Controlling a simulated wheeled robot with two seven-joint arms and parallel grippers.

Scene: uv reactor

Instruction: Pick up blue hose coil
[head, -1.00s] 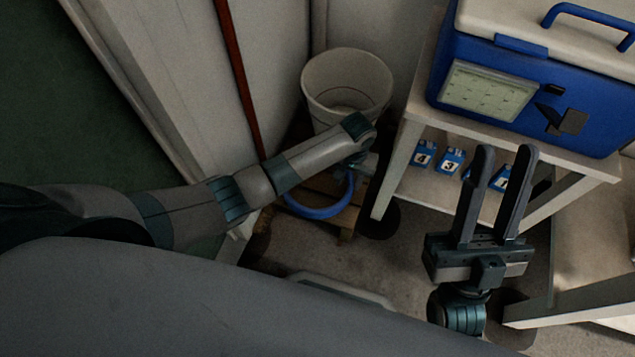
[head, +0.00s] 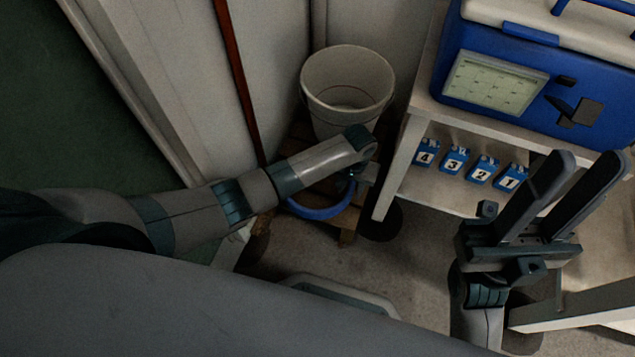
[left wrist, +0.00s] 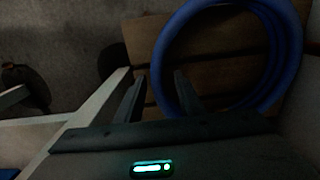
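The blue hose coil (head: 318,210) lies on a low wooden pallet (head: 346,222) below the white bucket. My left forearm and wrist cover part of it in the head view. In the left wrist view the coil (left wrist: 290,55) is a large ring at the upper right. My left gripper (left wrist: 158,85) is open there, with the right finger over the coil's left edge and the left finger outside the ring. I cannot tell whether they touch. My right gripper (head: 595,170) is open and empty in front of the white shelf.
A white bucket (head: 347,85) stands behind the coil. A red pole (head: 237,80) leans at the left wall.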

